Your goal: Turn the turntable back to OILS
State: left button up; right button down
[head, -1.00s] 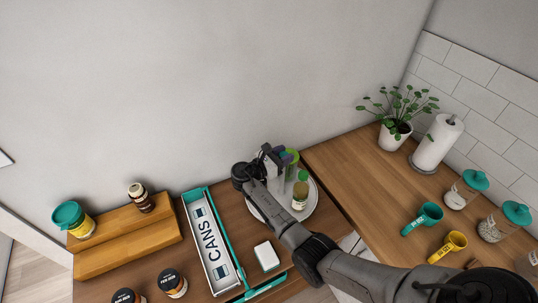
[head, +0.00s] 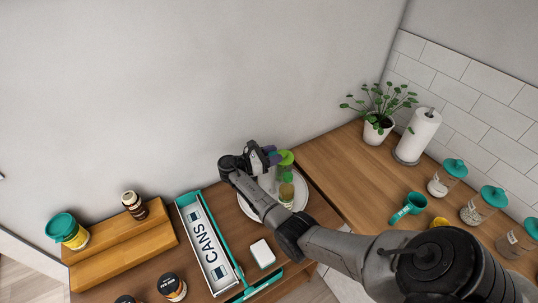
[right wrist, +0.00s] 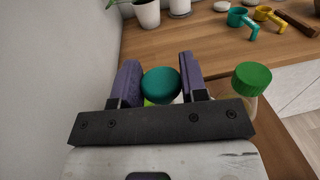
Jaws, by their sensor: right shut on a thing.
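The turntable (head: 303,194) is a pale round tray near the right end of the lower wooden counter, partly hidden by my right arm. Two containers with green tops show on it in the head view, a rear one (head: 286,157) and a front one (head: 286,190). My right gripper (head: 268,157) is at the turntable's back left. In the right wrist view, its purple fingers (right wrist: 158,82) are shut on a teal-capped container (right wrist: 160,85). A green-capped jar (right wrist: 251,80) stands just right of the fingers, apart from them. No OILS label is readable. My left gripper is out of view.
A CANS bin (head: 207,243) and a white block (head: 262,253) lie left of the turntable. A stepped wooden rack (head: 125,250) stands further left. The right counter holds a plant (head: 378,130), paper towel roll (head: 417,135), teal cup (head: 408,206) and jars. The wall is close behind.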

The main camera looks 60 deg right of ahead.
jog(key=shift+f, duration=0.1)
jog(key=c, duration=0.7)
grip_release()
jog(key=shift+a, duration=0.1)
jog(key=b+v, duration=0.3)
jog(key=v, duration=1)
jog(key=shift+w+a+b, duration=0.2)
jog(key=shift+b, duration=0.2)
